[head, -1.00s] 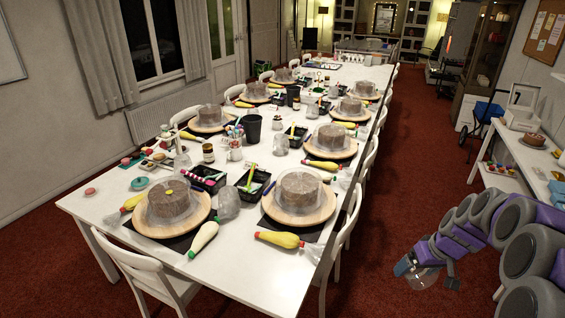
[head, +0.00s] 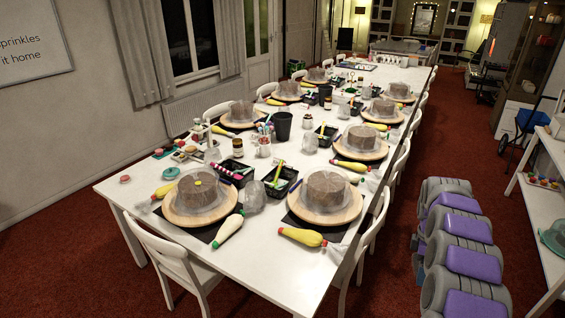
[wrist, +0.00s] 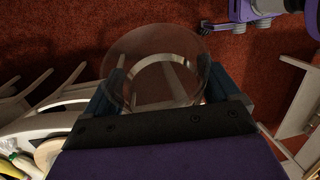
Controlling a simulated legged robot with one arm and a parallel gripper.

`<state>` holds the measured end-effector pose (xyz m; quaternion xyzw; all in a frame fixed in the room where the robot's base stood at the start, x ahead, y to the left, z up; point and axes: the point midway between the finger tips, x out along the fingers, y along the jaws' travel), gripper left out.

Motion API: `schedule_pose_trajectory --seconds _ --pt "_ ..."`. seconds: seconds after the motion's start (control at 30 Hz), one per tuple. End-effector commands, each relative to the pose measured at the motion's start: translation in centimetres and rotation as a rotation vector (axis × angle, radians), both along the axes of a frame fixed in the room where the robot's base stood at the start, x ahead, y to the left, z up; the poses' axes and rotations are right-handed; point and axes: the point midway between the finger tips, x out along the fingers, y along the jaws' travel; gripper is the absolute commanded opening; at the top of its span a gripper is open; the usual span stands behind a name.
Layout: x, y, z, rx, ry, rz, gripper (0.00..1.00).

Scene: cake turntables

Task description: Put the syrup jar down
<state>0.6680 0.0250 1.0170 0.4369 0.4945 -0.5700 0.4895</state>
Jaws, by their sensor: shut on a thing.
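The syrup jar (wrist: 150,45) shows in the wrist view as a clear, round glass vessel with a pale ring. My gripper (wrist: 163,85) is shut on it, one dark finger on each side. The red carpet shows behind and through the jar, so it is held in the air. In the head view my arm stands at the lower right, between the long table and the right-hand shelf, and the gripper and jar cannot be seen there. I cannot make out any syrup inside the jar.
The long white table (head: 215,258) is crowded with cakes on turntables (head: 326,208), piping bags and black trays. White chairs (head: 175,265) line it. A white shelf unit (head: 548,195) stands at the right with a green bowl (head: 558,238). Red carpet lies open between them.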

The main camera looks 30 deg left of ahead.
Motion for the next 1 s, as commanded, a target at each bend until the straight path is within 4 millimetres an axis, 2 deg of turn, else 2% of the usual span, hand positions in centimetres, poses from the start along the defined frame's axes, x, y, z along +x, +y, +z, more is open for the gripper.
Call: schedule_pose_trajectory --seconds 0.2,0.67,1.0 --pt "1.0 2.3 -1.6 -0.098 -0.015 0.278 0.42" --pt "2.6 5.9 -4.3 -0.262 -0.127 0.798 0.42" --pt "3.1 10.7 -6.9 -0.377 -0.296 1.221 0.42"
